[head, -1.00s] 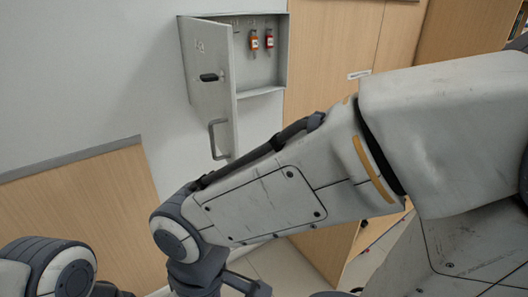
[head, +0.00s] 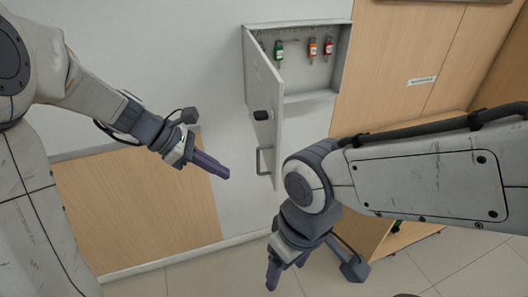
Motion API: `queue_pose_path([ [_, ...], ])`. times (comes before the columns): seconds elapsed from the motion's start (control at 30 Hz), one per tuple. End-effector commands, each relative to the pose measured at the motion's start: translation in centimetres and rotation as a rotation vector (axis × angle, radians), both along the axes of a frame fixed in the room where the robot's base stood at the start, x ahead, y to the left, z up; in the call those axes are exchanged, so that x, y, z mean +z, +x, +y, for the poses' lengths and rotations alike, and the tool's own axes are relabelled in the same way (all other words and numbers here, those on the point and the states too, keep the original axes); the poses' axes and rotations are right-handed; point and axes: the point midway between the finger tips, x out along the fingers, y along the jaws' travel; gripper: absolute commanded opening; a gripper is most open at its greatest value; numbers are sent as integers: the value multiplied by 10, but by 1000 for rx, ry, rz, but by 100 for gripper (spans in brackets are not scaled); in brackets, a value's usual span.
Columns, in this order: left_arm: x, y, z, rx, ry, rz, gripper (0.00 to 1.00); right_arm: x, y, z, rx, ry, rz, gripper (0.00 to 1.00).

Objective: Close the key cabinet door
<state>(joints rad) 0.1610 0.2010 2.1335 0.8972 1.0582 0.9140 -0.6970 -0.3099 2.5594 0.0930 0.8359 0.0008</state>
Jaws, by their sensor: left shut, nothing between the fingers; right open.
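The grey key cabinet (head: 320,85) is fixed to the wall at the upper middle of the head view. Its door (head: 263,95) is hinged on the left and stands open, swung outward. A dark latch and a bar handle (head: 264,160) are on the door. My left gripper (head: 222,172) is shut and empty, left of the door's lower part and apart from it in the picture. My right gripper (head: 285,275) hangs low, below the door; its fingers are partly hidden by my own arm.
Green, orange and red key tags (head: 313,48) hang inside the cabinet. Wood panels (head: 395,70) stand right of it, and a low wood panel (head: 140,205) lines the wall at left. A wooden unit (head: 370,232) is partly hidden behind my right arm. Floor shows below.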

Motion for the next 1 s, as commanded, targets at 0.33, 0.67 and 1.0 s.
queue_pose_path([
  [0.33,-15,18,-15,98,-45,45,0,13,0,0,1,-1,1,69],
  [0.67,-65,25,-64,94,-41,44,0,23,0,0,3,-1,1,69],
  [1.0,-61,33,-98,97,-41,38,0,41,0,0,6,0,-1,69],
])
